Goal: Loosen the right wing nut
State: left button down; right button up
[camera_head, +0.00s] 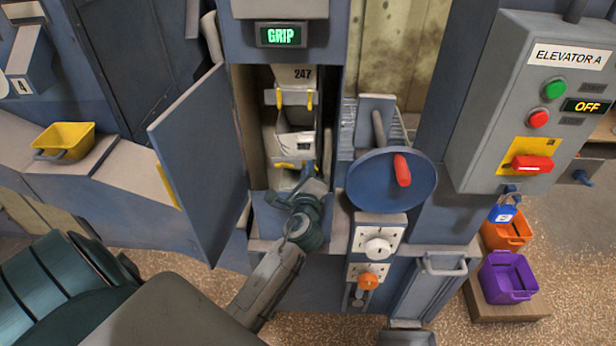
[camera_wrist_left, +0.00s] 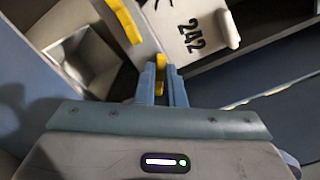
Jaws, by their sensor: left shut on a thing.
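An upper bucket (camera_head: 294,76) marked 247 hangs in the open elevator shaft, with a yellow wing nut at each side. A lower bucket (camera_head: 294,143) sits below it, with a left yellow wing nut (camera_head: 284,165). My left gripper (camera_head: 309,168) reaches into the shaft at the lower bucket's right side and covers that spot. In the left wrist view its blue fingers are shut on a yellow wing nut (camera_wrist_left: 161,66), beside a pale bucket face (camera_wrist_left: 195,28) marked 242. Another yellow part (camera_wrist_left: 125,20) shows to the left. My right gripper is out of view.
The shaft door (camera_head: 202,165) stands open on the left. A blue handwheel (camera_head: 375,190) with a red handle is right of the shaft. Yellow (camera_head: 65,140), orange (camera_head: 508,232) and purple (camera_head: 508,280) bins stand aside.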

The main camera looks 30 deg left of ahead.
pick_arm(q)
jog(key=n+b, duration=0.3)
jog(key=n, duration=0.3)
jog(key=shift+f+b, duration=0.15)
jog(key=shift+b, duration=0.25)
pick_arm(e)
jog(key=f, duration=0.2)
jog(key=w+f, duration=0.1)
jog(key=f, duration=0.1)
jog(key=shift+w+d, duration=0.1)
pick_arm(q)
jog(key=c, duration=1.5)
grip_release()
